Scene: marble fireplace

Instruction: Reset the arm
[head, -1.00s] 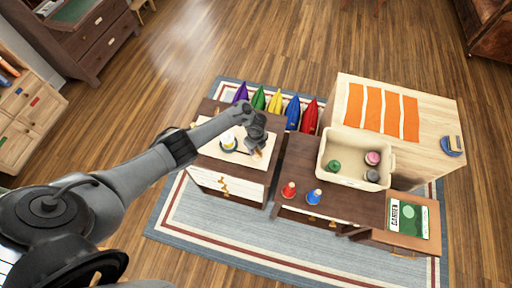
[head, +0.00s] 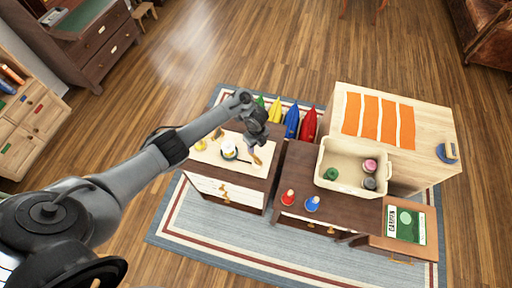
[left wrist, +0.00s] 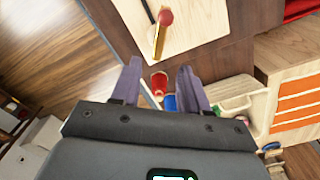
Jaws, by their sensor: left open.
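My left arm (head: 120,190) reaches in from the left over a low cabinet with a pale top. Its gripper (head: 258,152) hangs above the right part of that top, pointing down. In the left wrist view the two fingers (left wrist: 160,72) stand apart with nothing held between them. Beyond them show a red spool-like piece (left wrist: 159,82) and a blue one (left wrist: 170,102), at a distance. My right gripper is in neither view.
A white-and-yellow item (head: 228,149) sits on the pale top. A cream bin (head: 347,158) with several small round items, a red piece (head: 288,197), a blue piece (head: 312,204) and a green-and-white book (head: 405,222) are to the right. Colored cone-shaped bags (head: 291,122) stand behind.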

